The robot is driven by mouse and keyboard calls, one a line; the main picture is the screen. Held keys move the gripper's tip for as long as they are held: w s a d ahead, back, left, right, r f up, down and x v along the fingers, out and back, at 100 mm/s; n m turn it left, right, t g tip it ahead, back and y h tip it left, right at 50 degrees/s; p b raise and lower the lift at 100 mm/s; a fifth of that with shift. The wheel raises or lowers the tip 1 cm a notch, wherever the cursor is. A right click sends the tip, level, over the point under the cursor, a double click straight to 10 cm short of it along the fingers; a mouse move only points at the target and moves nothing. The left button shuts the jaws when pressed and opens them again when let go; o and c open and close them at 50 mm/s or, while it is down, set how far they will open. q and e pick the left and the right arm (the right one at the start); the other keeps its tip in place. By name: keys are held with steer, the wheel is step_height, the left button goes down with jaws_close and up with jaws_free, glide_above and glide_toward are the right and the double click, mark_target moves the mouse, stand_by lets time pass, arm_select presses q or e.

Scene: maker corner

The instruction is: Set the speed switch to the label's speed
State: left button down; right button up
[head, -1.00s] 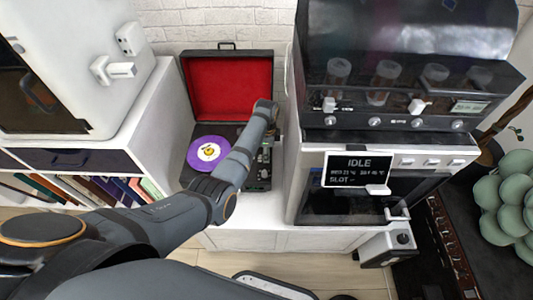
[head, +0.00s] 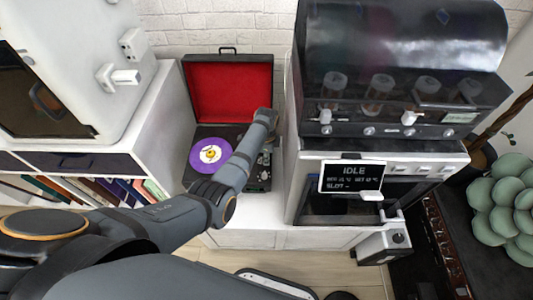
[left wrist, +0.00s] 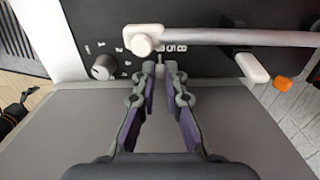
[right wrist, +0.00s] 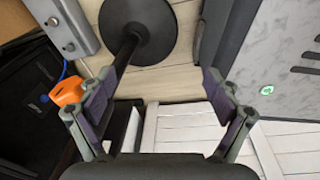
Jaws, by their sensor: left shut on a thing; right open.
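The record player (head: 186,172) stands open, with a red-lined lid (head: 230,88) and a purple record (head: 196,156). The record's pale centre label (head: 210,154) shows, but its print is too small to read. My left arm reaches over the player's right side and its own wrist hides the fingers there. In the left wrist view my left gripper (left wrist: 160,72) is shut on the small pale speed switch (left wrist: 158,62), beside printed digits on the black panel. The switch is mostly hidden, so its setting cannot be told. My right gripper (right wrist: 160,88) is open and empty above the floor.
A round knob (left wrist: 103,67) sits left of the fingers. The tonearm (left wrist: 230,37) crosses just above them. A machine with an IDLE screen (head: 352,177) stands right of the player; a white cabinet (head: 160,110) stands left. An orange object (right wrist: 68,91) is near my right gripper.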

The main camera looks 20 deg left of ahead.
arm_select(q)
steer(key=c, duration=1.4)
jaws_free()
steer(key=shift+s+d, duration=0.1)
steer(key=shift+s, duration=0.15)
steer(key=shift+w+r, duration=0.1)
steer(key=shift+r, duration=0.05)
step_height(320, 180, up, 12)
